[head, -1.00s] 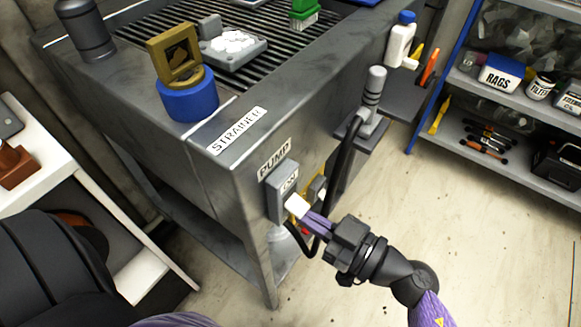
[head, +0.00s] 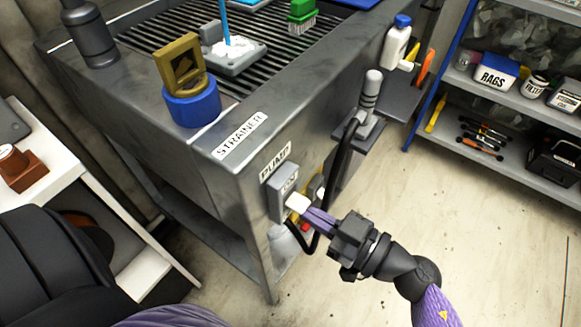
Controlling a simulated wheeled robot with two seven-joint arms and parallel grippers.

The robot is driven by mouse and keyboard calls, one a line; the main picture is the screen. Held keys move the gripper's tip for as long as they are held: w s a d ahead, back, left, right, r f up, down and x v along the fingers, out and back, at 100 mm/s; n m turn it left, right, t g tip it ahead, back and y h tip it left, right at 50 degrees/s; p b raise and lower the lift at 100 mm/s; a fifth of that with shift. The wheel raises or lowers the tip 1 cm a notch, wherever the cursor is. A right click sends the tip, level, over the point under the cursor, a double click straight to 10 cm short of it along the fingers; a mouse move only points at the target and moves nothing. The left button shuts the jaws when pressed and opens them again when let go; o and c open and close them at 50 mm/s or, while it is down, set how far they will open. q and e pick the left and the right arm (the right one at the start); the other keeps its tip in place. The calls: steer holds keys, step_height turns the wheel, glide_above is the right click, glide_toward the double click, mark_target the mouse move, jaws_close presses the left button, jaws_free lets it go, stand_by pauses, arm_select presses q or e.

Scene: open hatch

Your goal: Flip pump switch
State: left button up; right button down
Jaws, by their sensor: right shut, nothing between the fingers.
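The pump switch is a grey box (head: 279,194) on the front face of the metal wash station, below a PUMP label (head: 275,161). A white lever (head: 297,202) sticks out of its lower part. My right gripper (head: 311,212) is shut and empty. Its purple fingertips are at the white lever, seeming to touch it from the lower right. The fingertips partly cover the lever's base. My left gripper is out of view.
A black hose (head: 334,190) loops close behind my right gripper, by a nozzle on a bracket (head: 369,105). A blue strainer cup (head: 192,106) stands on the station's corner. A shelf (head: 500,165) stands at the right. The floor between is clear.

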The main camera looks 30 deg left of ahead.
arm_select(q)
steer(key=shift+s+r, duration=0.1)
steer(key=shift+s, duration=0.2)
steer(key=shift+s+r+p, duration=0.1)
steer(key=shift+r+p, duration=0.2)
steer(key=shift+p, duration=0.05)
arm_select(e)
steer(key=shift+r, duration=0.3)
steer(key=shift+f, duration=0.15)
arm_select(q)
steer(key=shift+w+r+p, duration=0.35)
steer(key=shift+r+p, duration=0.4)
steer(key=shift+p, duration=0.1)
arm_select(e)
steer(key=d, duration=0.7)
steer(key=shift+f, duration=0.3)
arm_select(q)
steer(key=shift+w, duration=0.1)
arm_select(e)
steer(key=shift+s, duration=0.1)
